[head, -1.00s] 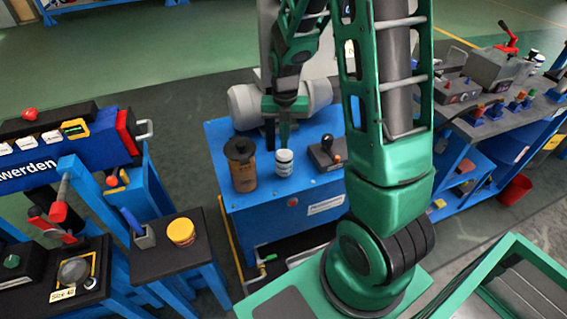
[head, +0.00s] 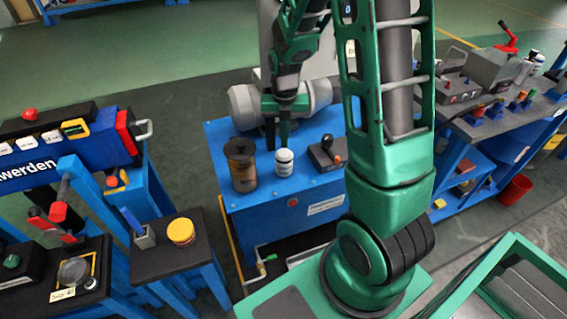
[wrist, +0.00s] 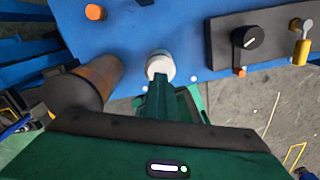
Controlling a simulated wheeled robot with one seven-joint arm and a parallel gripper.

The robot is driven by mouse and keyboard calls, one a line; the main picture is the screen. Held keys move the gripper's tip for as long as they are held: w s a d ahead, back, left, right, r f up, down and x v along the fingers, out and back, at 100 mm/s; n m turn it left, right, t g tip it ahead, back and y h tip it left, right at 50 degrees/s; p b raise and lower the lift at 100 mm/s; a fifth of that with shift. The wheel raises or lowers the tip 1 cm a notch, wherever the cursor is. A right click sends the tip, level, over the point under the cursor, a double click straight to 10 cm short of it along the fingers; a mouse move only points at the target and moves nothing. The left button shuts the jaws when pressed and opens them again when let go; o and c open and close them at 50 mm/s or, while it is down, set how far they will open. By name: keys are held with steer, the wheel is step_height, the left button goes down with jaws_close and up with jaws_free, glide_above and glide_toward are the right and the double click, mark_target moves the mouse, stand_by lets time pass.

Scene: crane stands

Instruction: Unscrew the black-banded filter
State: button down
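The filter (head: 284,162) is a small white upright cylinder with dark markings. It stands on the blue bench top (head: 325,188), beside a brown canister with a dark lid (head: 241,164). My gripper (head: 277,138) points down at the filter from behind; its dark finger and green finger show apart. The green fingertip overlaps the filter's top edge in the head view. In the wrist view the filter's pale round top (wrist: 160,62) lies just beyond a green finger (wrist: 165,98). Whether the fingers touch the filter cannot be told, and the far side of the grip is hidden.
The brown canister stands close on the left. A black box with an orange-tipped lever (head: 326,153) is close on the right. A stand with a yellow jar (head: 181,231) is at left front.

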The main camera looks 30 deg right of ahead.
steer(key=c, duration=2.5)
jaws_free()
steer(key=shift+r, duration=0.1)
steer(key=o, duration=0.5)
steer(key=shift+c, duration=0.2)
steer(key=shift+r, duration=0.1)
